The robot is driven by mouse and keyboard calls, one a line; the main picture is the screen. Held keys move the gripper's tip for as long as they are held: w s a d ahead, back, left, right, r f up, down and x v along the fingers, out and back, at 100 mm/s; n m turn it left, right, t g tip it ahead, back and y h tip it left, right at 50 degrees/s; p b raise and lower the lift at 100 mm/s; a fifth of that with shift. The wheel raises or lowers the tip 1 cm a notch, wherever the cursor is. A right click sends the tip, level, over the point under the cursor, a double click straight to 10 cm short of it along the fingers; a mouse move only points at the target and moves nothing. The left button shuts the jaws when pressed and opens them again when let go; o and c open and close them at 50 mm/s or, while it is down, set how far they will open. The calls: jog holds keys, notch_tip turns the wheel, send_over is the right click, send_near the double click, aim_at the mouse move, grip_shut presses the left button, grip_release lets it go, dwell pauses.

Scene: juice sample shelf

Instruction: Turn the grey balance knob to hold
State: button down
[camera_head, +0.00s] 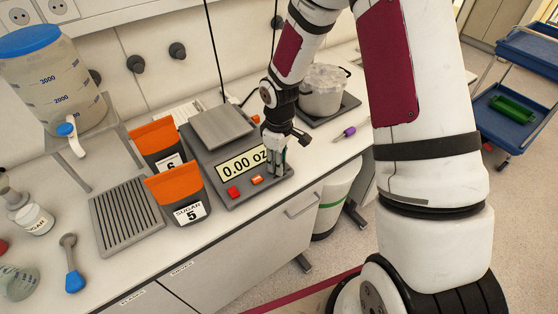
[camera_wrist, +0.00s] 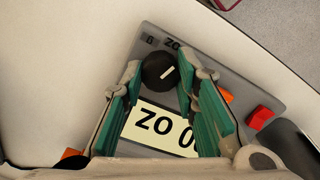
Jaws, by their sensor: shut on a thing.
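The grey balance (camera_head: 199,160) stands on the counter with a square weighing plate on top, and its display (camera_head: 242,162) reads 0.00 oz. Its dark grey round knob (camera_wrist: 159,71) shows in the wrist view, with a white pointer line slanting to the upper right. Small partly hidden marks lie on the panel beyond it. My gripper (camera_wrist: 161,74) is shut on the knob, with a green-padded finger on each side. In the head view my gripper (camera_head: 277,166) is over the balance's front right corner and hides the knob.
Red and orange buttons (camera_head: 234,192) sit below the display. Two orange-topped sugar containers (camera_head: 176,184) stand left of the balance.

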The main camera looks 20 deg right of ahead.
jog(key=m, duration=0.5)
jog(key=shift+m, duration=0.4)
dwell(0.3)
jog(key=c, duration=1.2)
grip_release()
jog(key=shift+c, duration=0.2)
jog(key=shift+r, duration=0.1)
notch_tip(320, 180, up, 12)
